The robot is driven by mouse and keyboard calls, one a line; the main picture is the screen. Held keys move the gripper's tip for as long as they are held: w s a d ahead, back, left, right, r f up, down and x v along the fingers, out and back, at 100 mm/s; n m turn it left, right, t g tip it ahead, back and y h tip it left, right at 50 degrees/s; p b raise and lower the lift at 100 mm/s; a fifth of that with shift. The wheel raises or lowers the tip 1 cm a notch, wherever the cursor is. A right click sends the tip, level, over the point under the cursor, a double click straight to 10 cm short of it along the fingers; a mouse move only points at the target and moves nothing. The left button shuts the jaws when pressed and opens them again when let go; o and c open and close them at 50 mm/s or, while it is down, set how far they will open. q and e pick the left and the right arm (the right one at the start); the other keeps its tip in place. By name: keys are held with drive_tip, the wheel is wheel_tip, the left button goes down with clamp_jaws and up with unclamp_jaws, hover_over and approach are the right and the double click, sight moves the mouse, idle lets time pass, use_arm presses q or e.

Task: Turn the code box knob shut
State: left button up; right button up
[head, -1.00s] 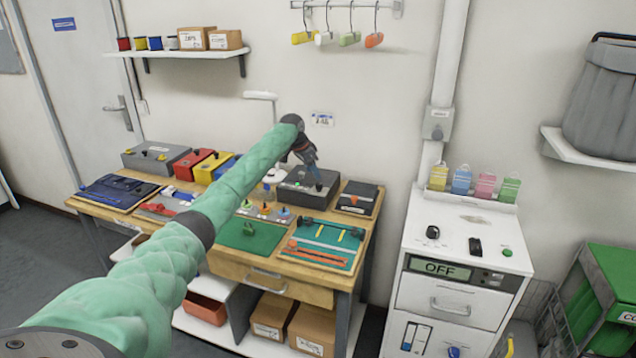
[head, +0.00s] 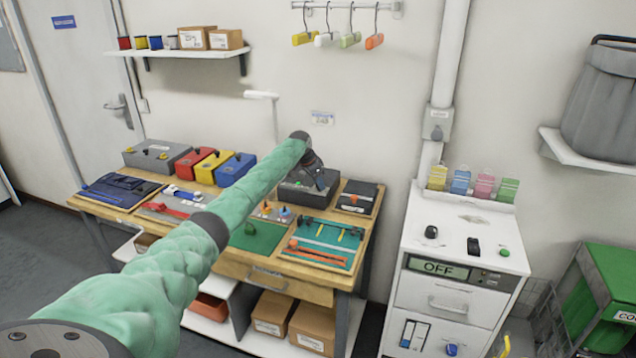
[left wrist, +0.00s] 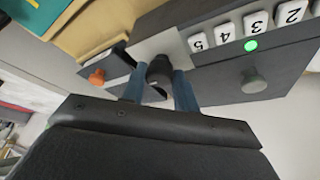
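The code box (head: 298,195) is a dark grey box at the back right of the wooden bench. In the left wrist view its face (left wrist: 222,85) shows a row of white number tiles and a lit green lamp. A black knob (left wrist: 158,70) stands on a pale metal plate beside the tiles. My left gripper (head: 320,183) is at the box. In the wrist view its two blue fingers (left wrist: 159,88) stand on either side of the black knob, close to it; I cannot tell whether they press on it. A grey round knob (left wrist: 253,80) is farther right. My right gripper is out of view.
A flat black box (head: 357,197) with an orange knob (left wrist: 96,76) lies right beside the code box. A green-teal tray (head: 322,243) and a green mat (head: 255,238) lie in front. The blue, yellow and red boxes stand to the left. A white cabinet (head: 462,225) reads OFF.

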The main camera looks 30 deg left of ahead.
use_arm(q)
drive_tip(key=c, duration=0.4)
drive_tip(key=shift+c, duration=0.2)
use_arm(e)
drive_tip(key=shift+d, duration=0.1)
